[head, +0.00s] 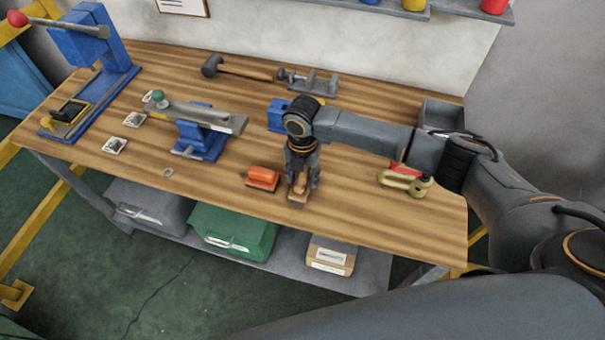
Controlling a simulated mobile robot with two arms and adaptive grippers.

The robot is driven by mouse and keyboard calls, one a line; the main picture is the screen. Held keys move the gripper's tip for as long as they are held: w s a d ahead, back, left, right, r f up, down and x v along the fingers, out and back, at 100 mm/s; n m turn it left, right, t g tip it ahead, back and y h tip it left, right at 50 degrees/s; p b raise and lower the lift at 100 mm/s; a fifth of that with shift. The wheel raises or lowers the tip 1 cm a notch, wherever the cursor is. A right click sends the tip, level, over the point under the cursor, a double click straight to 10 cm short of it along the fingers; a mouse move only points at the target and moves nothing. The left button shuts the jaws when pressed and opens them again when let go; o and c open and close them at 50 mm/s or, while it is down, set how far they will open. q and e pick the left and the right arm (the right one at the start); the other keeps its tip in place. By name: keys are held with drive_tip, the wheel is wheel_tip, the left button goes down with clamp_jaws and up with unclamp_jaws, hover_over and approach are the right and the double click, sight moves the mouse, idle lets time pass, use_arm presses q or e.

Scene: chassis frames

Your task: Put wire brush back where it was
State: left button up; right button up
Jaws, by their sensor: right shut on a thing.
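The wire brush (298,196) shows as a small wooden-brown piece between the fingers of my right gripper (301,182), near the front edge of the workbench. My right gripper points down and is shut on it. The fingers cover much of the brush, and its bristles cannot be made out. I cannot tell whether the brush touches the bench top or hangs just above it. My left gripper is not in view.
On the workbench (350,230), an orange-topped block (262,178) sits just left of my right gripper. A blue vise (200,140) stands farther left, a hammer (240,70) behind, a brass-coloured shackle (404,182) right, and a grey bin (442,114) back right.

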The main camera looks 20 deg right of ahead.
sight(302, 175)
drive_tip(key=shift+f, duration=0.15)
drive_tip(key=o, duration=1)
drive_tip(key=shift+r, duration=0.3)
drive_tip(key=shift+w+r, duration=0.1)
drive_tip(key=shift+r, duration=0.25)
wheel_tip(302, 175, up, 11)
drive_tip(key=b, duration=0.3)
